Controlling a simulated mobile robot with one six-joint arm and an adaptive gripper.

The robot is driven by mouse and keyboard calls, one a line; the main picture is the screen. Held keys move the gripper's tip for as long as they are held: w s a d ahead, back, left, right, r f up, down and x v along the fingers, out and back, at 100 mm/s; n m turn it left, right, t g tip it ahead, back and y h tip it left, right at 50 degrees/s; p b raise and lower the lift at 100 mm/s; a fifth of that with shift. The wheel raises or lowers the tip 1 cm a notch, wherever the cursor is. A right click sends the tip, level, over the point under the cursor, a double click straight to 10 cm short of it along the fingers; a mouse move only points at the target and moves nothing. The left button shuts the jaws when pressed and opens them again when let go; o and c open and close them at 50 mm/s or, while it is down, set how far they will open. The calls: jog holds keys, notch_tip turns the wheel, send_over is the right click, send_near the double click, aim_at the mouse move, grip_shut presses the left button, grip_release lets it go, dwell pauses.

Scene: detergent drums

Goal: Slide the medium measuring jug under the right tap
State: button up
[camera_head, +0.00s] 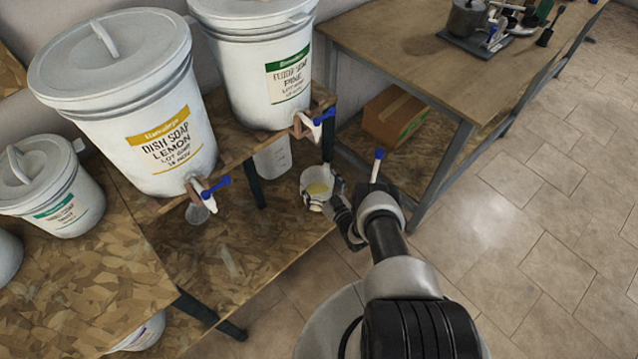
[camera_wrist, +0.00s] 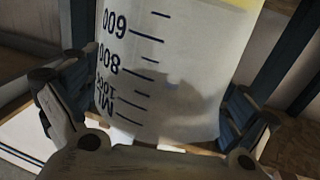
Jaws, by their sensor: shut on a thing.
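A translucent measuring jug (camera_head: 316,184) with a yellow inside stands at the low shelf's front edge; by size it looks like the medium one. In the wrist view the jug (camera_wrist: 165,75), with dark scale marks, is between both fingers. My gripper (camera_head: 328,192) is shut on it, and it also shows in the wrist view (camera_wrist: 143,108). The right tap (camera_head: 316,122), white with a blue lever, is on the floor soap drum (camera_head: 262,75). The jug is below it and nearer my arm, not clearly beneath the spout. Whether its base touches the shelf is hidden.
A taller jug (camera_head: 272,160) stands behind, left of the held one. A small jug (camera_head: 198,212) is below the left tap (camera_head: 208,190) of the dish soap drum (camera_head: 155,125). A dark table leg (camera_head: 328,148) is near the held jug. A cardboard box (camera_head: 395,117) lies right.

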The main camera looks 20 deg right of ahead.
jog(key=o, duration=1.1)
jog(key=shift+s, duration=0.1)
jog(key=s, duration=0.4)
jog(key=s+d, duration=0.1)
jog(key=s, duration=0.2)
jog(key=s+d, duration=0.1)
jog(key=s, duration=0.3)
jog(key=shift+s, duration=0.35)
